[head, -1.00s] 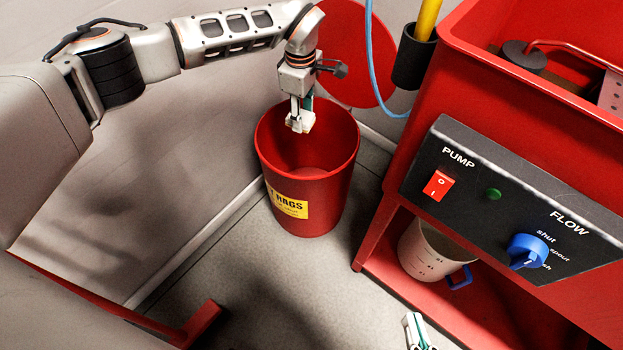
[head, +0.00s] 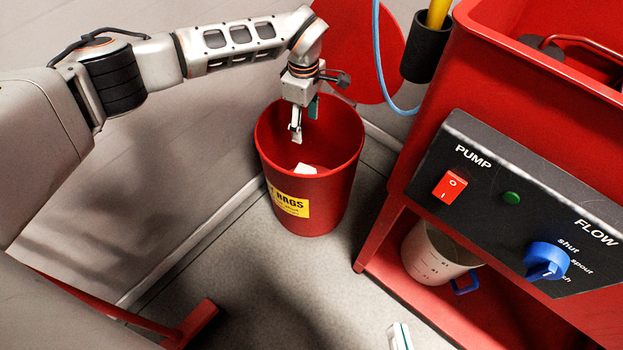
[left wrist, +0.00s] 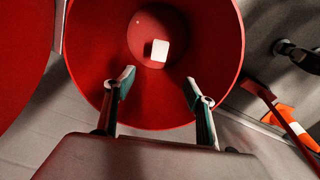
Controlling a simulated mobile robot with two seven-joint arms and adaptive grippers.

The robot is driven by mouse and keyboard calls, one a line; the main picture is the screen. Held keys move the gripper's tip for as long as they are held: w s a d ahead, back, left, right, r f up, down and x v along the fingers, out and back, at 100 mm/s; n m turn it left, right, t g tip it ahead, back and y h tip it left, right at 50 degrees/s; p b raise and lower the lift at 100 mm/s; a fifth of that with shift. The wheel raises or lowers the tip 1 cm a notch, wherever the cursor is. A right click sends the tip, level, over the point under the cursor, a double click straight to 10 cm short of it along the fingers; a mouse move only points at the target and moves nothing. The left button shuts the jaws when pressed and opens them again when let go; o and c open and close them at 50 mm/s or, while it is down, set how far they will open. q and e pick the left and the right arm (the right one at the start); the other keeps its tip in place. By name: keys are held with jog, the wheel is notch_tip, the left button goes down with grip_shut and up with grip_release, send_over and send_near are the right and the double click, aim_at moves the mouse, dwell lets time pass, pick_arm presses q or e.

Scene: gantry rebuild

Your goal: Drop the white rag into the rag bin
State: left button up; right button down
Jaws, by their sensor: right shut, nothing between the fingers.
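The white rag (head: 306,169) is inside the red rag bin (head: 310,190), low down, and only part of it shows past the near wall. In the left wrist view the rag (left wrist: 160,50) is a small white block near the bottom of the bin (left wrist: 215,95). My left gripper (head: 298,136) is over the bin's mouth, fingers pointing down, apart from the rag. The left wrist view shows its two fingers (left wrist: 160,88) spread with nothing between them. My right gripper (head: 400,338) shows only slightly at the bottom edge, shut and empty.
A round red lid (head: 370,45) stands behind the bin. To the right is a red parts washer with a black control panel (head: 510,190) and a grey jug (head: 428,255) on its lower shelf. A blue hose (head: 377,60) hangs near the bin. Floor in front is clear.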

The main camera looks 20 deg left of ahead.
pick_arm(q)
notch_tip(320, 180, up, 12)
dwell(0.6)
dwell(0.4)
